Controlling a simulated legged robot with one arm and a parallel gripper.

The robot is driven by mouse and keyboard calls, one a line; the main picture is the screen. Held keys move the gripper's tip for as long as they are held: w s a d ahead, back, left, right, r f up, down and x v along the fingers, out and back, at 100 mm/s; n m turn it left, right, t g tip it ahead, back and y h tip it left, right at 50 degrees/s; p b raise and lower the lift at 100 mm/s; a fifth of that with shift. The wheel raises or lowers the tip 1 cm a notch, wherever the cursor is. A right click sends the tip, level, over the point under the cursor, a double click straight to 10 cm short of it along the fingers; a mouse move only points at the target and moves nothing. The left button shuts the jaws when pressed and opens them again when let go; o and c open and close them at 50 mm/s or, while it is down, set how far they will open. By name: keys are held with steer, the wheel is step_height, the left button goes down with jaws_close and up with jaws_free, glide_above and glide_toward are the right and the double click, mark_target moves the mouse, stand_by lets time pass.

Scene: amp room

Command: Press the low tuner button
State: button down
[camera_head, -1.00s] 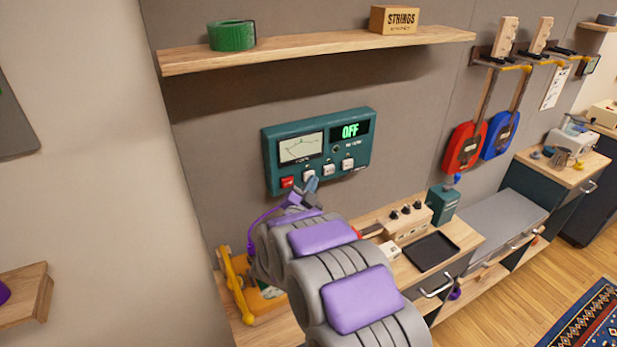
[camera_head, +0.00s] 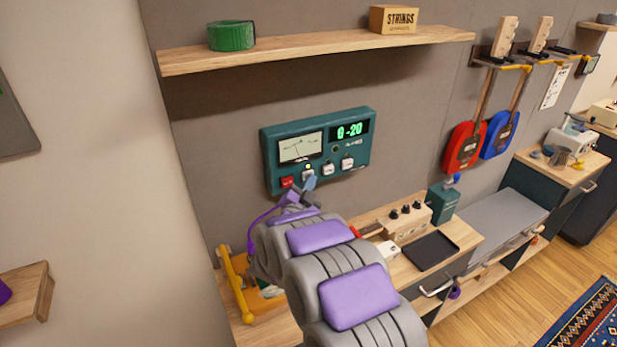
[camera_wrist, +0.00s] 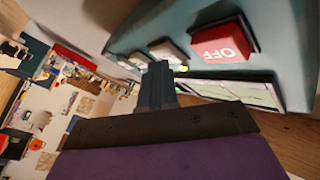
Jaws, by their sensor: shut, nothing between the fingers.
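The teal tuner (camera_head: 318,150) is mounted on the grey wall panel. Its green display (camera_head: 350,130) reads about "G -20". A red button (camera_head: 287,182) sits at its lower left, and reads "OFF" in the wrist view (camera_wrist: 222,45). White buttons run to its right; the first (camera_head: 308,175) has a lit yellow lamp (camera_head: 308,166) above it. Their labels are too small to read. My gripper (camera_head: 310,184) is shut and empty, its tip at the first white button. In the wrist view the fingertips (camera_wrist: 158,68) overlap the button row; contact cannot be told.
A shelf (camera_head: 320,50) with green tape (camera_head: 232,36) and a strings box (camera_head: 394,19) is above. Below, a bench holds a knobbed box (camera_head: 407,221) and a black tray (camera_head: 431,250). Red (camera_head: 465,147) and blue (camera_head: 500,135) instruments hang at right.

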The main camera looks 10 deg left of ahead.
steer(key=shift+s+d+b, duration=0.35)
steer(key=shift+s+d, duration=0.2)
steer(key=shift+d, duration=0.1)
steer(key=shift+s, duration=0.1)
steer(key=s+d, duration=0.1)
steer(key=s, duration=0.1)
steer(key=s+d+b, duration=0.1)
steer(key=s, duration=0.1)
steer(key=shift+d+b, duration=0.3)
steer(key=shift+d, duration=0.1)
stand_by(0.6)
